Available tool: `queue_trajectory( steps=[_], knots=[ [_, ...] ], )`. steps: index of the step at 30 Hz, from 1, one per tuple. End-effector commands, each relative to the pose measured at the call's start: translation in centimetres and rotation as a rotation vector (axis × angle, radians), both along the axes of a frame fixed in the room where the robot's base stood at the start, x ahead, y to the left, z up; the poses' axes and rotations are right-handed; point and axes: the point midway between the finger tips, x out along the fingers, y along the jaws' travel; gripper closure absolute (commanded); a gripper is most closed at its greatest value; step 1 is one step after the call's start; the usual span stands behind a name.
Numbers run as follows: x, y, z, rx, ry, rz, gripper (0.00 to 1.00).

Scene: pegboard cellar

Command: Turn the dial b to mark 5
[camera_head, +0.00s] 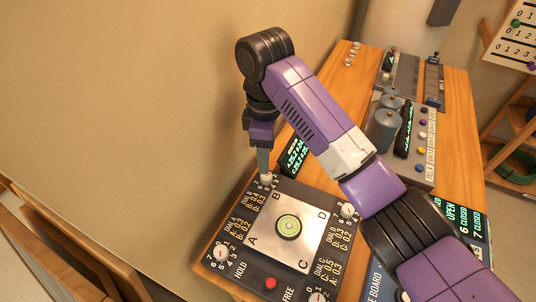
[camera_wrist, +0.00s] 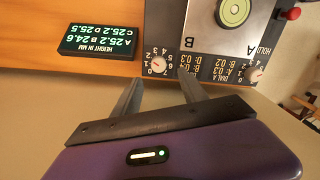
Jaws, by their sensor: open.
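Dial b is a small white knob (camera_head: 266,178) at the corner marked B of the dark dial panel (camera_head: 255,262). In the wrist view the dial b knob (camera_wrist: 157,65) sits inside a ring of printed numbers, upside down in that picture. Its pointer is too small to read surely. My gripper (camera_head: 265,172) points down over dial b. In the wrist view my gripper (camera_wrist: 159,77) is open, one finger to each side of the knob, with a visible gap. Whether the fingertips are level with the knob cannot be told.
Dial A (camera_head: 220,253), dial D (camera_head: 347,210) and dial C (camera_head: 317,297) stand at the other corners around the metal plate (camera_head: 262,225). A red button (camera_head: 270,283) is at the panel's edge. A height display (camera_wrist: 100,40) stands beside dial b.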

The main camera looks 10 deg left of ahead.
Motion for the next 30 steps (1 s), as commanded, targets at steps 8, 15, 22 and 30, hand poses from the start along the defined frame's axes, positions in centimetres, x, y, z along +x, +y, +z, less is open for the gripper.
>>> queue_trajectory(
  steps=[8, 15, 22, 30],
  knots=[
    [-0.2, 0.1, -3.2, 0.001, 0.004, 0.0, 0.5],
    [-0.2, 0.0, -6.2, -0.001, 0.003, -0.001, 0.5],
    [-0.2, 0.0, -7.7, 0.001, -0.001, 0.0, 0.5],
    [-0.2, 0.0, -7.8, 0.0, -0.001, 0.0, 0.54]
  ],
)
